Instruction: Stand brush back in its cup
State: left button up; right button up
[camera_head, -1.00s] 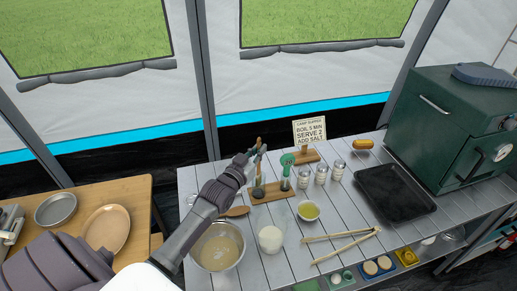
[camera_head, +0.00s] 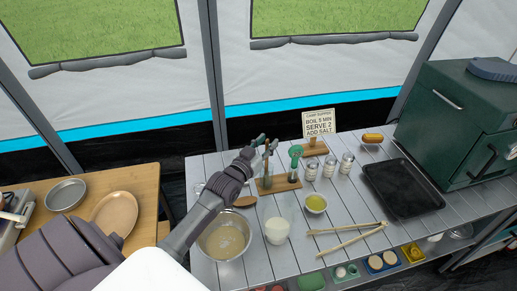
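A wooden stand (camera_head: 280,186) on the grey slatted table holds a dark, slim upright item (camera_head: 267,168) at its left end and a green-topped upright item (camera_head: 295,158) at its right. The slim item may be the brush in its cup; it is too small to be sure. My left gripper (camera_head: 268,146) is at the top of the slim item. Its fingers are small and partly overlap the item, so I cannot tell whether they grip it. My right gripper is not in view.
Near the stand are a metal bowl (camera_head: 224,238), a white cup (camera_head: 277,231), a small yellow-green bowl (camera_head: 316,204), shakers (camera_head: 329,167), wooden tongs (camera_head: 348,238) and a sign (camera_head: 318,123). A black tray (camera_head: 403,188) and green oven (camera_head: 462,120) stand at right.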

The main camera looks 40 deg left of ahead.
pick_arm(q)
jog(key=s, duration=1.1)
jog(key=shift+s+d, duration=0.2)
jog(key=shift+d, duration=0.15)
dwell(0.3)
